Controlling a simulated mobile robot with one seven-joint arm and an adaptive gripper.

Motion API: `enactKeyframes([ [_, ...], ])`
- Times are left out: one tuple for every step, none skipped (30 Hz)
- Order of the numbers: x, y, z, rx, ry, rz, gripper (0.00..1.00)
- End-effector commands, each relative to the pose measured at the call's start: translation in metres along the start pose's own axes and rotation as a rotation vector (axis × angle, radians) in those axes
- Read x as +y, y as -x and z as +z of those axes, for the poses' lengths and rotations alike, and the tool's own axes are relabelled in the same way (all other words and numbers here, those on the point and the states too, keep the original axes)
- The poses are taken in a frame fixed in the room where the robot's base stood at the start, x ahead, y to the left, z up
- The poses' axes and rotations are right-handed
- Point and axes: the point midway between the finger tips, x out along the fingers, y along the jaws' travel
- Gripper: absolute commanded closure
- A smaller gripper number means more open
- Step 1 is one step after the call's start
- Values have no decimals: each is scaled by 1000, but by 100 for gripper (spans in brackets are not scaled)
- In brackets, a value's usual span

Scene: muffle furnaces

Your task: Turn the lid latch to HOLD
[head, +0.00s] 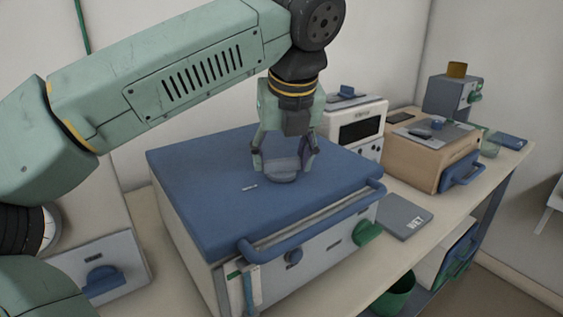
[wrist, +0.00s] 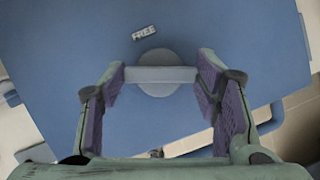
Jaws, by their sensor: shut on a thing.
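The lid latch is a grey round knob with a raised bar, on top of the blue lid (head: 200,200). The latch (head: 281,178) sits between my fingers in the head view. In the wrist view the latch's bar (wrist: 160,75) runs left to right, with its round base behind it. My gripper (head: 285,160) points down and is shut on the latch, one finger pad at each end of the bar. A small label reading FREE (wrist: 145,33) lies on the lid just beyond the latch. No HOLD label is readable.
A blue bar handle (head: 315,225) runs along the lid's front edge. A grey plate marked WET (head: 405,215) lies right of the box. A tan box (head: 430,158) and white unit (head: 355,125) stand behind.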

Motion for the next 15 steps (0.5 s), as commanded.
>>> enactKeyframes([
  [-1,0,0,0,36,18,71],
  [-1,0,0,0,59,28,71],
  [-1,1,0,0,90,40,71],
  [-2,1,0,0,112,48,71],
  [-2,1,0,1,133,57,71],
  [-2,1,0,1,161,69,71],
  [-2,1,0,2,182,77,71],
  [-2,1,0,2,201,84,71],
  [-2,1,0,2,224,94,71],
  [-2,1,0,2,240,101,71],
  [-2,1,0,2,257,108,71],
  [-2,1,0,2,276,115,71],
  [-2,1,1,1,290,120,71],
  [-2,1,1,1,301,125,71],
  [-2,1,1,1,317,132,71],
])
